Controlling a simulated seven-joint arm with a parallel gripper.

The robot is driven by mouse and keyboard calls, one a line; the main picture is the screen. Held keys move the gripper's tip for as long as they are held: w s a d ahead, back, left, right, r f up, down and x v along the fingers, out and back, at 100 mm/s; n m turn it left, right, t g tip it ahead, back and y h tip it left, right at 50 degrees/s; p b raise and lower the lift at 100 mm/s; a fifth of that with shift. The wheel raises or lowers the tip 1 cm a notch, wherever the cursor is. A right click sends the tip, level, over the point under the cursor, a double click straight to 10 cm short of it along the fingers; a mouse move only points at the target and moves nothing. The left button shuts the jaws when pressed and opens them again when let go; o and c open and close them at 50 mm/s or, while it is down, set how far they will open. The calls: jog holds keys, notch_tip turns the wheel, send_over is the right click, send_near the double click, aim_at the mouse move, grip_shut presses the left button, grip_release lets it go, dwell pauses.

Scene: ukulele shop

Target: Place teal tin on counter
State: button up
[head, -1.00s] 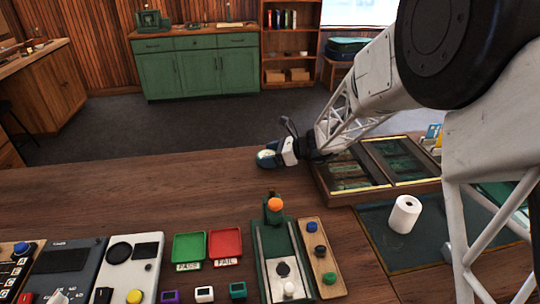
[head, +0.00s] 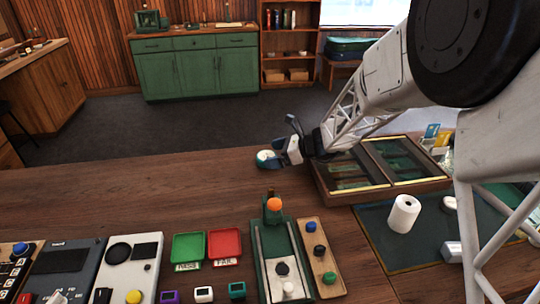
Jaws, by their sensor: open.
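A small round teal tin (head: 265,160) with a pale top appears to rest on the wooden counter (head: 150,185), near its far edge. My gripper (head: 282,148) is just to the right of the tin, at the end of the arm that reaches in from the right. Its jaws are open, with one dark finger sticking up. The tin is very close to the gripper, and the near finger is hard to tell from it. I cannot tell whether they touch.
A glass-topped display case (head: 385,168) lies right of my gripper. A white paper roll (head: 403,213) stands on a dark mat (head: 400,250). Green (head: 188,247) and red (head: 225,243) trays and several small devices line the near edge. The counter left of the tin is clear.

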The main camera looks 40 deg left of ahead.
notch_tip(320, 180, up, 7)
jog(key=shift+w+d+r, duration=0.15)
jog(key=shift+d, duration=0.25)
dwell(0.9)
jog(key=s+d+r+n+t+h, duration=0.1)
jog(key=s+d+r+n+h, duration=0.15)
jog(key=d, duration=0.95)
jog(key=s+d+r+n+t+h, duration=0.1)
jog(key=s+d+r+n+t, duration=0.2)
jog(key=d, duration=0.9)
jog(key=s+d+r+n+h, duration=0.2)
jog(key=s+d+r, duration=0.15)
jog(key=d, duration=0.85)
jog(key=s+d+f+n+t+h, duration=0.1)
jog(key=s+d+n+h, duration=0.2)
jog(key=s+d, duration=0.6)
jog(key=s+d+n+t+h, duration=0.2)
jog(key=s+d, duration=0.7)
jog(key=d, duration=0.8)
jog(key=shift+s+f+n+t+h, duration=0.3)
jog(key=shift+s+f+n+h, duration=0.15)
jog(key=shift+h, duration=0.7)
